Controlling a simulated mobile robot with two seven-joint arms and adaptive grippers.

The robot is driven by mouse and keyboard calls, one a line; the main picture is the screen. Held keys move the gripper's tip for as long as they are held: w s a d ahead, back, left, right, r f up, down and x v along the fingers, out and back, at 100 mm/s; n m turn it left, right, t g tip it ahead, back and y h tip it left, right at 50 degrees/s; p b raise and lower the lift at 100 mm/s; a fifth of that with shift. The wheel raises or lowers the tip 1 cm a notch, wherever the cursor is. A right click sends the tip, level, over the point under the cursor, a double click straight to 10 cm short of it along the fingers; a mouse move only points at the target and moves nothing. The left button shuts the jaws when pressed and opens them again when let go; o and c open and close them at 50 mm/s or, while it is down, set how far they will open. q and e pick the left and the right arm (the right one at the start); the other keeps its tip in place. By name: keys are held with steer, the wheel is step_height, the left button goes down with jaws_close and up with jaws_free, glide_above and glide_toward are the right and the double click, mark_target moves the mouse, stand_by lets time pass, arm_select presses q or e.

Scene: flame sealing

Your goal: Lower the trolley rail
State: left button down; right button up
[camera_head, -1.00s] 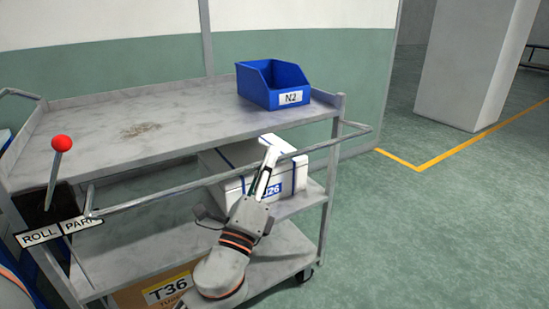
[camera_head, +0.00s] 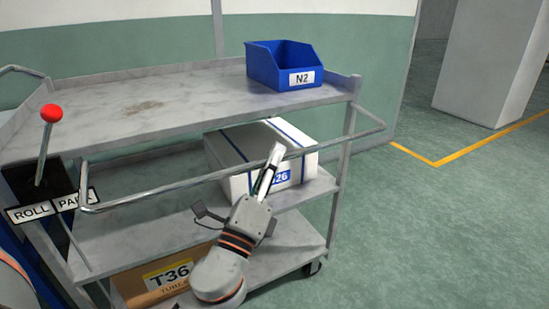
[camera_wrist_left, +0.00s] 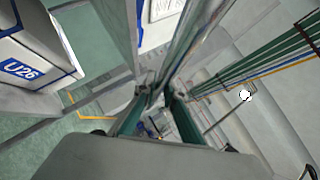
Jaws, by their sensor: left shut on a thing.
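The trolley rail (camera_head: 225,171) is a grey metal bar along the near side of a grey trolley (camera_head: 190,105), below the top shelf's edge. My left gripper (camera_head: 273,160) reaches up to the rail from below, right of its middle, and is shut on it. In the left wrist view the rail (camera_wrist_left: 192,45) runs up from between the fingers (camera_wrist_left: 155,105). The fingertips' exact contact with the bar is hard to make out. My right gripper is not in view.
A blue bin N2 (camera_head: 282,66) stands on the top shelf. A white box (camera_head: 240,152) is on the middle shelf behind my gripper, and a carton T36 (camera_head: 150,287) is on the bottom shelf. A red-knobbed lever (camera_head: 51,113) stands above ROLL and PARK labels. The right floor is clear.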

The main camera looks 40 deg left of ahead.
arm_select(q)
steer(key=c, duration=2.1)
jaws_free()
steer(key=shift+d+r, duration=0.1)
steer(key=shift+d, duration=0.15)
steer(key=shift+a, duration=0.1)
steer(key=shift+r, duration=0.15)
